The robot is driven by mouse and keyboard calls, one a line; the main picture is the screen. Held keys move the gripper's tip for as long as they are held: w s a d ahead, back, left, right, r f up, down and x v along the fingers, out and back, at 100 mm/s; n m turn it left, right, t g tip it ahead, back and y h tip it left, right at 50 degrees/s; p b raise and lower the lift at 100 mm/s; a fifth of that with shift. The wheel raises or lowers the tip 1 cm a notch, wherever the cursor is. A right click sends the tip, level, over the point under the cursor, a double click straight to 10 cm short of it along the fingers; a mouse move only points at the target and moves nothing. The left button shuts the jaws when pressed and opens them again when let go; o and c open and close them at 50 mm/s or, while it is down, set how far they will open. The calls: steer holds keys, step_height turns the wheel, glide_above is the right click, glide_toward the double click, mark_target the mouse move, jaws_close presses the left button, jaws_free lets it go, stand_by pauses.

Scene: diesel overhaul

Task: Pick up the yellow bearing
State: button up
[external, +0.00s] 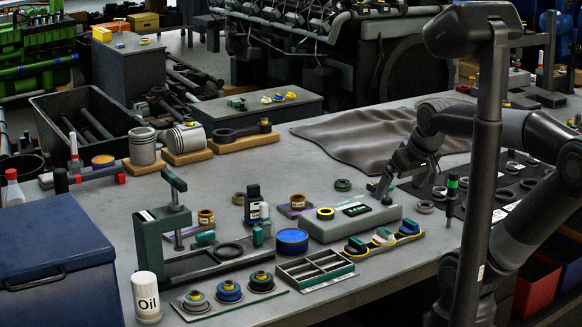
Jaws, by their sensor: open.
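At this size I cannot tell whether the fingertips touch the box.
A blue-topped tin (292,240), a divided tray (314,269) and a strip with several coloured tools (384,242) stand in front of the box. A green press frame (165,236) is at left. A grey cloth (362,136) lies behind.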

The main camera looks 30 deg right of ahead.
steer(key=shift+c, duration=0.2)
steer(key=c, duration=0.6)
steer(key=shift+w, duration=0.1)
steer(key=w+a+r+n, duration=0.1)
steer(key=w+r, duration=0.4)
steer(key=w, duration=0.8)
steer(key=n+g+y, duration=0.1)
steer(key=n+y, duration=0.1)
steer(key=n, duration=0.1)
glide_above(241, 195)
steer(key=s+d, duration=0.2)
steer(key=s, duration=0.3)
step_height(241, 195, down, 16)
steer(key=r, duration=0.1)
steer(key=shift+x, duration=5.8)
